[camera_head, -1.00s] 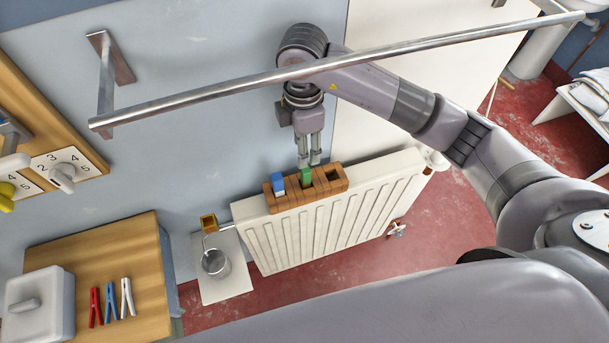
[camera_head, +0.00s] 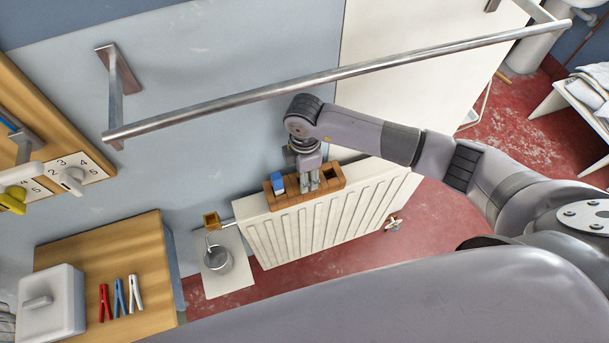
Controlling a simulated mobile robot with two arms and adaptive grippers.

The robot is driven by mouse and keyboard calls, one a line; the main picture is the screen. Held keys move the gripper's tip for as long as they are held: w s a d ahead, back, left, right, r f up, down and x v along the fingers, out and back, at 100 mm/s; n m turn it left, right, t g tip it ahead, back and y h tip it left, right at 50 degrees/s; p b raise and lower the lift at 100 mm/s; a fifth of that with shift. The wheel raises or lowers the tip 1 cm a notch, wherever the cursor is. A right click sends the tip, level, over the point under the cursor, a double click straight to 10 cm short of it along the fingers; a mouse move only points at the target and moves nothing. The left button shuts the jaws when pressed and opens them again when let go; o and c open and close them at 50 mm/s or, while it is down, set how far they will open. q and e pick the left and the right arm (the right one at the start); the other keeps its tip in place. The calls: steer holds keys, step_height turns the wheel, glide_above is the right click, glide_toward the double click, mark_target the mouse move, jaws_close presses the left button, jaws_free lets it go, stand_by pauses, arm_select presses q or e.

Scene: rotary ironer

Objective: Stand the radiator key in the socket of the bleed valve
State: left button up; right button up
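A wooden rack (camera_head: 281,198) sits on top of the white radiator (camera_head: 290,233). A blue-topped piece (camera_head: 278,183) stands in its left slot, and its right slot looks empty. My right gripper (camera_head: 308,185) points down at the middle slot, where its fingers hide the green piece. I cannot tell whether they are closed on it. No piece is clearly recognisable as the radiator key. A small brass fitting (camera_head: 211,220), perhaps the bleed valve, is at the radiator's left end; its socket is too small to make out. My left gripper is not in view.
A metal rail (camera_head: 340,76) crosses above the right arm. A metal cup (camera_head: 217,260) is below the brass fitting, over a pale tray (camera_head: 236,284). A wooden shelf (camera_head: 130,240) at lower left holds a grey box (camera_head: 52,304) and several pegs (camera_head: 120,297).

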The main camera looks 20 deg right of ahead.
jaws_close()
stand_by(0.5)
